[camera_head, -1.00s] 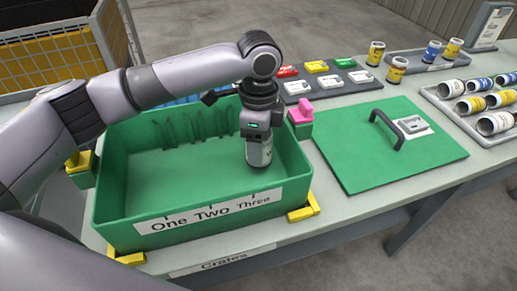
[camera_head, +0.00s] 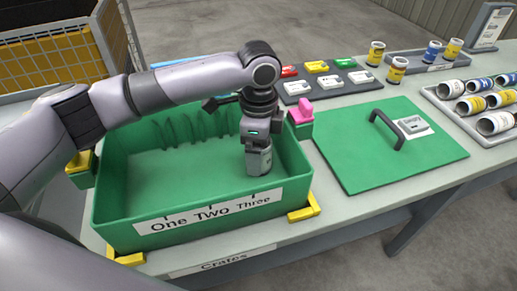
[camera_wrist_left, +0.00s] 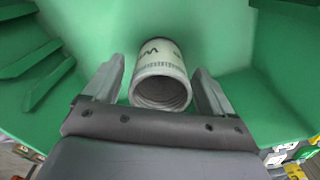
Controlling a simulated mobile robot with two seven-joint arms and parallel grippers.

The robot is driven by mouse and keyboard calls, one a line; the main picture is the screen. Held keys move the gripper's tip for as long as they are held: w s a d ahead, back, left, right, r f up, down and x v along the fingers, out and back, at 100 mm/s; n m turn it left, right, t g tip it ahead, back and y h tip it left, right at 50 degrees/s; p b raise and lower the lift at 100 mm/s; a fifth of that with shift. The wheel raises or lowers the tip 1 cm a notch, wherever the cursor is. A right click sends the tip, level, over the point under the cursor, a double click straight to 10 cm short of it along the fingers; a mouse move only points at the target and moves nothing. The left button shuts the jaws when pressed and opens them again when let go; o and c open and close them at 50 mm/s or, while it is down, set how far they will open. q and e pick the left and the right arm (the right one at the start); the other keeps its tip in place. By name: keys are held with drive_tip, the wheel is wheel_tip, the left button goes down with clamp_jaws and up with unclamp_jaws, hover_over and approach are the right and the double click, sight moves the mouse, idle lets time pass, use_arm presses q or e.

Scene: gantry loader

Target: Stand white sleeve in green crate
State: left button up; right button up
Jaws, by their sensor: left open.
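The white sleeve (camera_wrist_left: 160,65) stands in the green crate (camera_head: 125,215), near its right end. In the left wrist view its open, hollow end faces the camera, and part of a dark print shows on its side. My left gripper (camera_head: 259,163) reaches down into the crate over the sleeve. Its two fingers (camera_wrist_left: 158,92) stand apart on either side of the sleeve, with a gap showing on each side. In the head view the gripper hides most of the sleeve. The right gripper is out of view.
Yellow corner blocks (camera_head: 304,213) hold the crate on the bench. A green lid (camera_head: 360,165) with a dark handle lies to the right. A pink piece (camera_head: 300,112) stands by the crate's right wall. Farther right, a tray (camera_head: 435,97) holds several lying sleeves.

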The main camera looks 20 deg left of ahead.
use_arm(q)
wheel_tip(320, 180, up, 10)
drive_tip(key=shift+r+p, duration=0.1)
drive_tip(key=shift+p, duration=0.3)
drive_tip(key=shift+r, duration=0.7)
